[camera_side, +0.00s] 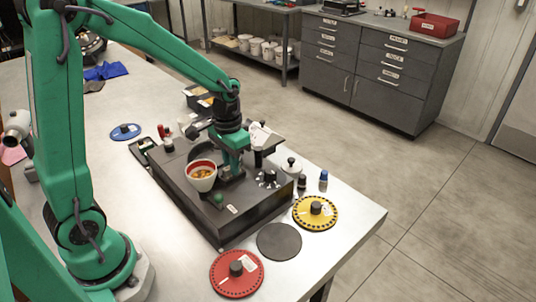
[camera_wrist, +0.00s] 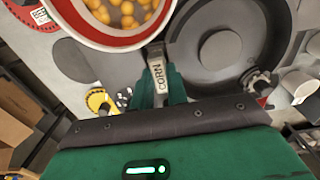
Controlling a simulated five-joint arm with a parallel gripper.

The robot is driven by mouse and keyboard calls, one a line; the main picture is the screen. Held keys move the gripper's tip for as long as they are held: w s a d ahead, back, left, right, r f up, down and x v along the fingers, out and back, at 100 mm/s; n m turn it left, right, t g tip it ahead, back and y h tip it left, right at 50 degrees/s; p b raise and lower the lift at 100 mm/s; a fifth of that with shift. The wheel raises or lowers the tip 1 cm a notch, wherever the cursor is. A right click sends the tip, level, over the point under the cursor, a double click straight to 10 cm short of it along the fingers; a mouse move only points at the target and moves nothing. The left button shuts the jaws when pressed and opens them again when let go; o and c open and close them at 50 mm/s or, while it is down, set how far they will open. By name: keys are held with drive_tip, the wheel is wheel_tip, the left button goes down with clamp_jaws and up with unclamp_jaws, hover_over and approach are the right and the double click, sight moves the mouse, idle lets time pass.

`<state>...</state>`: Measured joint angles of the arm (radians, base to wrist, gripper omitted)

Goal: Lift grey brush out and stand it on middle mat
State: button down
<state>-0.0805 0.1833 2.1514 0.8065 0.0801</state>
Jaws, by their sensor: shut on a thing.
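My gripper (camera_side: 232,170) is over the dark box in the middle of the bench. In the wrist view its green fingers (camera_wrist: 158,88) are shut on a narrow grey piece marked CORN (camera_wrist: 158,68). That piece lies against the red-rimmed white cup (camera_side: 202,178) of yellow seed; I cannot tell whether they are joined. No bristles show, and I cannot make out a grey brush. The bare dark round mat (camera_side: 279,242) lies between the red and yellow discs; it also shows in the wrist view (camera_wrist: 72,60).
The dark box (camera_side: 215,222) has a round grey recess (camera_wrist: 218,47) beside my fingers. The red disc (camera_side: 238,274) and yellow disc (camera_side: 316,213), both with upright knobs, flank the mat. Small bottles (camera_side: 323,180) and a white lidded pot (camera_side: 291,168) stand beyond the box.

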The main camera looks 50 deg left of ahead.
drive_tip(key=shift+r, duration=0.3)
drive_tip(key=shift+r, duration=0.3)
drive_tip(key=shift+r, duration=0.35)
drive_tip(key=shift+r, duration=0.3)
drive_tip(key=shift+r, duration=0.2)
drive_tip(key=shift+r, duration=1.55)
